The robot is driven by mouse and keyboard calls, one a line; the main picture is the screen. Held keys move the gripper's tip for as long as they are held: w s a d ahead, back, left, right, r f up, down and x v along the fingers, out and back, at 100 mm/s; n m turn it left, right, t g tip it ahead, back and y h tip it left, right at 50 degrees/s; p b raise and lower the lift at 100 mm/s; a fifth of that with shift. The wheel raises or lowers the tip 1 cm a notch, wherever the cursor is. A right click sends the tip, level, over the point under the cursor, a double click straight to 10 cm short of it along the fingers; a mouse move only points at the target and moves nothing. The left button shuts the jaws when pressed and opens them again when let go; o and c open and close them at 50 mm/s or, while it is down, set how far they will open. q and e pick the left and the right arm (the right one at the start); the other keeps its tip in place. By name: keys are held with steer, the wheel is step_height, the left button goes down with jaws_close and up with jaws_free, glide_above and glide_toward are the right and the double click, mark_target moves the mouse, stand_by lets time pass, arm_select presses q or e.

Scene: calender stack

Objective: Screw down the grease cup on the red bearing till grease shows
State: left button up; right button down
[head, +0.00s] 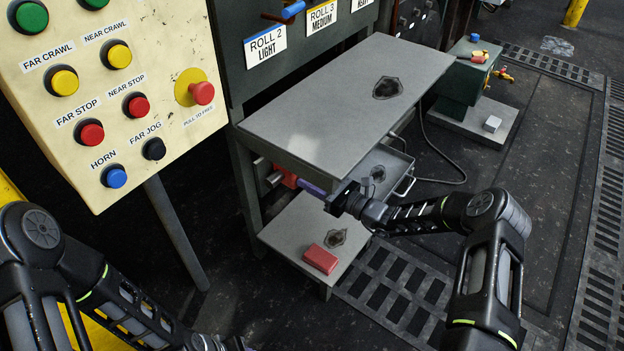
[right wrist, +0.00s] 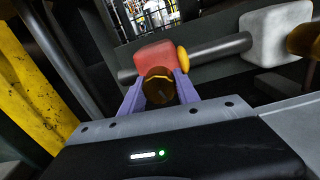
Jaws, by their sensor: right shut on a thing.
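The red bearing (head: 287,178) sits on a shaft under the grey table top, partly hidden in the head view. In the right wrist view the red bearing (right wrist: 154,55) faces me, with the dark brown and brass grease cup (right wrist: 158,90) on its near side. My right gripper (head: 306,186) reaches in from the right; its purple fingers (right wrist: 158,88) are shut on the grease cup, one on each side. A yellow rounded mass (right wrist: 183,57) sits around the shaft at the bearing's right side; it looks like grease or a collar.
A white bearing (right wrist: 278,34) stands further right on the shaft. The table top (head: 330,105) is close above my right gripper. A red block (head: 320,258) lies on the lower shelf (head: 290,235). The control panel (head: 110,150) with buttons stands at left. The floor grating is open at right.

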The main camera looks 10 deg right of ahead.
mark_target(317, 182)
stand_by(0.3)
steer(key=c, duration=0.9)
jaws_free()
steer(key=shift+s+d, duration=0.1)
steer(key=p+v, duration=0.2)
steer(key=v, duration=0.4)
steer(key=shift+s+d+r, duration=0.1)
steer(key=shift+s+d, duration=0.4)
steer(key=shift+s, duration=0.15)
